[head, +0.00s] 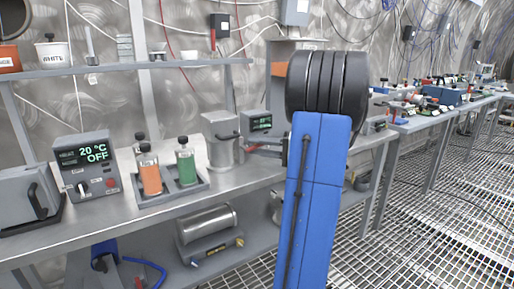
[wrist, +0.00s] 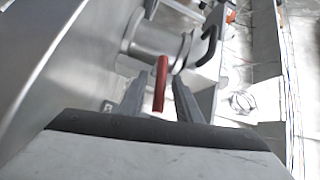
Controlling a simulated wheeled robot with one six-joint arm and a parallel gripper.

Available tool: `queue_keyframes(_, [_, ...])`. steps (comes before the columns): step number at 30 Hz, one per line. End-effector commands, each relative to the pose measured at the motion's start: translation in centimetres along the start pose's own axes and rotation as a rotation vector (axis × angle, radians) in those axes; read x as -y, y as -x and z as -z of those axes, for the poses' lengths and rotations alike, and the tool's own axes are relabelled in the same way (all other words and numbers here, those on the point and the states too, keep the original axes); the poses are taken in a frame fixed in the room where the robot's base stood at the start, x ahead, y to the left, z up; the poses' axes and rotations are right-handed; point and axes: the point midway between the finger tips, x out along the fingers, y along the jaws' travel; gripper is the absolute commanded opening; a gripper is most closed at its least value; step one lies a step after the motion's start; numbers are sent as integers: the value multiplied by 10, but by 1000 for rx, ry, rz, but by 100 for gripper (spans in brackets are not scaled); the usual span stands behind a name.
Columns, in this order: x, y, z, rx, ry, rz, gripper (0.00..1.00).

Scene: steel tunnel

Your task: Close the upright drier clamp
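The upright drier (head: 221,153) is a grey metal vessel with a dark handle on the bench in the head view. A red lever (head: 263,152), apparently its clamp handle, sticks out to its right. In the wrist view the red lever (wrist: 160,82) points toward me, with a grey cylindrical body (wrist: 150,45) and a black handle (wrist: 207,48) beyond it. My gripper (wrist: 158,92) is open, with one finger on each side of the lever and visible gaps. In the head view my blue arm hides much of the gripper and the lever's end.
A control box (head: 86,168) reading 20 °C OFF stands left on the bench. A tray (head: 173,194) holds orange and green bottles. A smaller display box (head: 262,124) stands behind the drier. A metal cylinder (head: 206,222) lies on the lower shelf. Grating floor (head: 420,225) is open at right.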

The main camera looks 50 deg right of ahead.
Motion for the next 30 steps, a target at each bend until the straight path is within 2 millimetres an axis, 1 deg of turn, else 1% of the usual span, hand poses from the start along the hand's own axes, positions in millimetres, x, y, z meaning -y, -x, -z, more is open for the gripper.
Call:
queue_keyframes(7, [0,-1,0,-1,0,0,31])
queue_keyframes(8, [0,-1,0,0,0,0,29])
queue_keyframes(9, [0,-1,0,0,0,0,19])
queue_keyframes(11, [0,-1,0,0,0,0,5])
queue_keyframes(12, [0,-1,0,0,0,0,0])
queue_keyframes(30, [1,-1,0,5,16,-14,0])
